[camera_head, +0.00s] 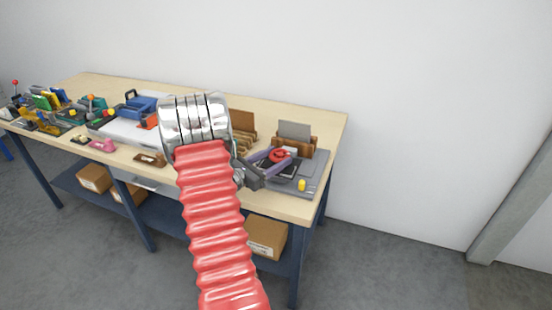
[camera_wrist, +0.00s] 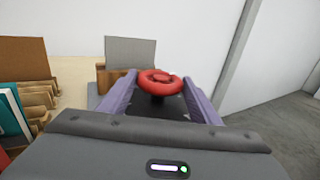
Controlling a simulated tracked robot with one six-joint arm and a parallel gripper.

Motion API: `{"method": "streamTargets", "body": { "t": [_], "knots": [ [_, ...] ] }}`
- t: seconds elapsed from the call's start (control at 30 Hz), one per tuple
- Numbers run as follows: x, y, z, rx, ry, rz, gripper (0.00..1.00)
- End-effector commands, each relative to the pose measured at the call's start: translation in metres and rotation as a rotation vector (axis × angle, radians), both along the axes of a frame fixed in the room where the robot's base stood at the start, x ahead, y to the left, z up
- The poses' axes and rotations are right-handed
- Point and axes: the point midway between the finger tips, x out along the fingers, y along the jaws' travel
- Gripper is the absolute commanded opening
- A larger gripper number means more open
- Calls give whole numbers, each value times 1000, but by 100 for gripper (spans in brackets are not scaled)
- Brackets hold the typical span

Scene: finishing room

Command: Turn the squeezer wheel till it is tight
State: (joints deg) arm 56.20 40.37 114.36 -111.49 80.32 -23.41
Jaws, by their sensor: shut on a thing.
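The squeezer wheel is a red ring-shaped wheel (camera_wrist: 161,82) with a hub, in the middle of the wrist view. It also shows in the head view (camera_head: 280,155), near the right end of the bench. My gripper (camera_wrist: 160,95) has its two purple fingers on either side of the wheel, shut on it. In the head view the gripper (camera_head: 276,156) reaches in from the left, low over the bench. The part of the squeezer below the wheel is dark and mostly hidden by the fingers and my wrist.
A grey mat (camera_head: 318,172) lies under the squeezer, with a small yellow object (camera_head: 302,185) at its front. A wooden block holding a grey plate (camera_wrist: 130,52) stands just behind. Wooden racks (camera_wrist: 38,98) stand to the left. Bare wall and floor lie to the right.

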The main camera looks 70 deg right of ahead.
Motion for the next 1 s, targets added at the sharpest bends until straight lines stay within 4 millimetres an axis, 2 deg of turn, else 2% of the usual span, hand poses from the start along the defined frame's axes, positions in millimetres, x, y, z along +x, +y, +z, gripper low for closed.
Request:
{"method": "streamTargets", "body": {
  "t": [0.53,0.97,1.0],
  "knots": [
    [4,-5,2,-5,-1,-284,35],
    [5,-5,2,-2,-2,-324,35],
    [5,-5,2,-2,-2,-323,58]
  ]
}}
